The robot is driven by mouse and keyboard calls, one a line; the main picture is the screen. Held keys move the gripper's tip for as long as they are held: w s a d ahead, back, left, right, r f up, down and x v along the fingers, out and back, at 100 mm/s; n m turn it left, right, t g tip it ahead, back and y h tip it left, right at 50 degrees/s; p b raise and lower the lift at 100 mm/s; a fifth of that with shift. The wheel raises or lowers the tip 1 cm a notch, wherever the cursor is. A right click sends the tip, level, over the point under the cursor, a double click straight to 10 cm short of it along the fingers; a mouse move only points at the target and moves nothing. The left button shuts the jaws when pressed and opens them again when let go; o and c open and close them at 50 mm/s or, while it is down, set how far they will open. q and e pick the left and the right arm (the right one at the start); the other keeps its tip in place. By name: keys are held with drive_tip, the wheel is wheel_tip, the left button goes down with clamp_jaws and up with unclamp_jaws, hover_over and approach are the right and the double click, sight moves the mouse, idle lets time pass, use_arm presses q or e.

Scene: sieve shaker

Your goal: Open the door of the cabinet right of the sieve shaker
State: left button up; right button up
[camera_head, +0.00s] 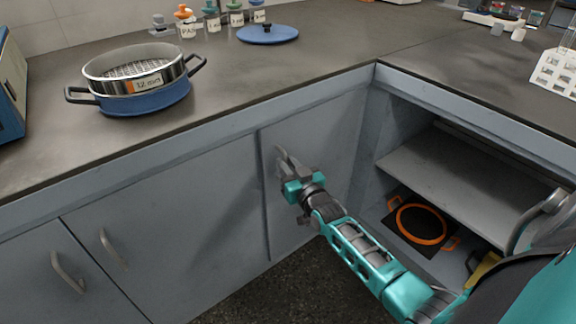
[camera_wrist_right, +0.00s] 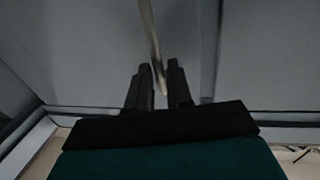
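The grey cabinet door (camera_head: 325,140) in the counter front looks closed, with a dark seam along its left edge. Its handle is mostly hidden by my right gripper (camera_head: 282,158). In the right wrist view a thin handle (camera_wrist_right: 151,35) runs down between the two dark fingers of the gripper (camera_wrist_right: 159,70), which are close together around it. A blue machine (camera_head: 12,85), cut off at the left edge, may be the sieve shaker. My left gripper is not in view.
A blue pan with a sieve (camera_head: 145,100) stands on the counter (camera_head: 290,75), near a blue lid (camera_head: 268,34) and small labelled bottles. Left doors have handles (camera_head: 68,272).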

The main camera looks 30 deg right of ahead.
clamp_jaws()
idle(1.1)
